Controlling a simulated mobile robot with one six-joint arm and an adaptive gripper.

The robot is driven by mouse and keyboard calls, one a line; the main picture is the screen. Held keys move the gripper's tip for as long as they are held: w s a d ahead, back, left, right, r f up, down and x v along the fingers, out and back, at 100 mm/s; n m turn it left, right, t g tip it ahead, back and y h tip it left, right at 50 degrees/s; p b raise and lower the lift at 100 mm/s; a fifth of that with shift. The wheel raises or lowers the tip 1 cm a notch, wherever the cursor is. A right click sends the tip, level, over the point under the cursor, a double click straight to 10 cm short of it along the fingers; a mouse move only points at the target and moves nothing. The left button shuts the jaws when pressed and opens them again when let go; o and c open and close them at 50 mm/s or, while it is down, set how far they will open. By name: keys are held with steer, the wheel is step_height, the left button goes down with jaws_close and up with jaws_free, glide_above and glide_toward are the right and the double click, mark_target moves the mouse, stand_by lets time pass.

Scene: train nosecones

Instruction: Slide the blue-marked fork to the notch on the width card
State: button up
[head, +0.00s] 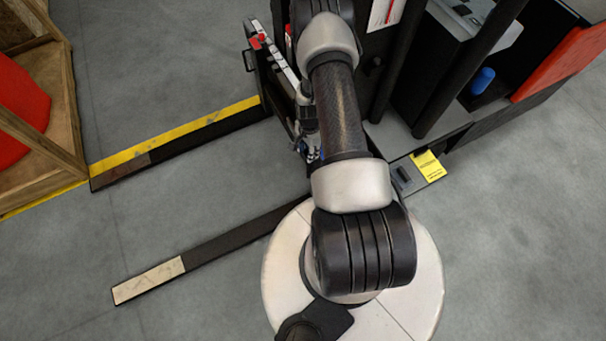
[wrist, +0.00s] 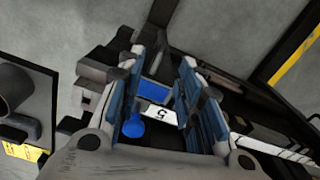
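Two forks reach left from the truck in the head view: the far fork (head: 180,143) is dark beside a yellow floor line, and the near fork (head: 215,250) has a pale tip. In the wrist view, a blue patch (wrist: 155,92) and a white label reading 5 (wrist: 157,112) show between my fingers, with a round blue knob (wrist: 133,126) just below. My gripper (wrist: 163,62) has its two blue-padded fingers apart around this spot; contact is unclear. A yellow card (head: 428,166) lies on the truck's near edge; whether it is the width card, I cannot tell. No notch is discernible.
The truck's dark mast (head: 395,60) and carriage rail (head: 278,58) stand close beside my arm. A blue cylinder (head: 483,80) sits on the truck. A wooden crate (head: 50,95) holding something red is at the left. The floor between the forks is clear.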

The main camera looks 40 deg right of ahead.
mark_target(308, 169)
steer(key=f+b, duration=0.2)
steer(key=f, duration=0.3)
steer(key=f+b, duration=0.2)
steer(key=f, duration=0.4)
steer(key=f+b, duration=0.2)
steer(key=f, duration=0.4)
steer(key=shift+w+d+f, duration=0.15)
steer(key=shift+w+f, duration=0.05)
steer(key=shift+w, duration=0.05)
jaws_close()
